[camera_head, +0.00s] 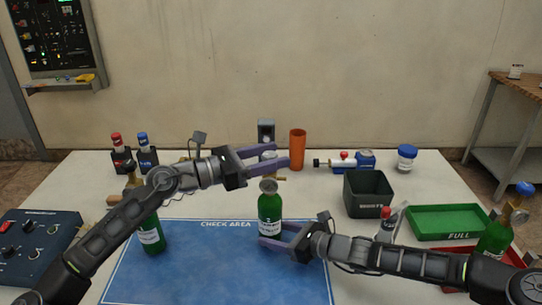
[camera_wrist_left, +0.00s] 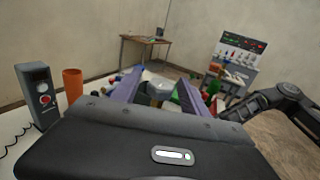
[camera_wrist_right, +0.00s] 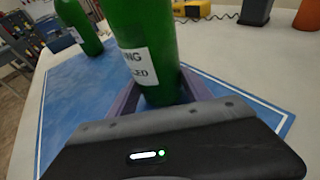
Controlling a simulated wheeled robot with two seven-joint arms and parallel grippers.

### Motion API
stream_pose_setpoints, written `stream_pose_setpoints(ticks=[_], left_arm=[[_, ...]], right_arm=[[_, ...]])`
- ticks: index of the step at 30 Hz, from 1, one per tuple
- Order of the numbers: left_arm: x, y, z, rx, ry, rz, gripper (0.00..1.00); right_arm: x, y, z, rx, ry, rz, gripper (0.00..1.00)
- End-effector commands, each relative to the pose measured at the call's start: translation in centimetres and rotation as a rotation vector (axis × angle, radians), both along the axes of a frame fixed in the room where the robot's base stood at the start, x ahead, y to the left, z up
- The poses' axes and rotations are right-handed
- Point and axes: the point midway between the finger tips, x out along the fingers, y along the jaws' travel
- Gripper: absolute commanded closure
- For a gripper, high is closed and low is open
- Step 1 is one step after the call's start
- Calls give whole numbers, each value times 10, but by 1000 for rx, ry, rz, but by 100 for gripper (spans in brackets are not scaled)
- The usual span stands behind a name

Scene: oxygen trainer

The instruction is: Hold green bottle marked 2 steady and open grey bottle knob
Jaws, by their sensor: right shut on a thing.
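A green bottle (camera_head: 270,210) with a white label stands upright on the blue check area mat; its number is not legible. My right gripper (camera_head: 268,235) is shut on its lower body, and the bottle (camera_wrist_right: 145,45) fills the jaws in the right wrist view. A gauge sits at the bottle's neck. My left gripper (camera_head: 272,156) is open above it, its two fingers level and apart at the top fitting. The grey knob (camera_head: 268,157) shows small between these fingers; in the left wrist view a pale round part (camera_wrist_left: 158,82) lies between them. Contact cannot be told.
Another green bottle (camera_head: 152,238) stands on the mat (camera_head: 210,275) behind my left arm. A third green bottle (camera_head: 493,241) is at the right by a green tray (camera_head: 470,236). A dark bin (camera_head: 368,205), orange cup (camera_head: 298,146) and control box (camera_head: 38,238) surround the mat.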

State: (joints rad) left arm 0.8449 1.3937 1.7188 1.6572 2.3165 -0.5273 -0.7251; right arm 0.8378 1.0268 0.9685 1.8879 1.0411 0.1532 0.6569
Motion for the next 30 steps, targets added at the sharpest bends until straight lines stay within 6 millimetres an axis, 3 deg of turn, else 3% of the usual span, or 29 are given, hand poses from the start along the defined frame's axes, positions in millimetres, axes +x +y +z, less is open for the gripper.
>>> stream_pose_setpoints(ticks=[19,30], left_arm=[[0,1,0,0,0,1,100],[2,2,0,12,0,62,100]], right_arm=[[0,0,1,0,-1,0,65],[0,0,1,0,-2,1,65]])
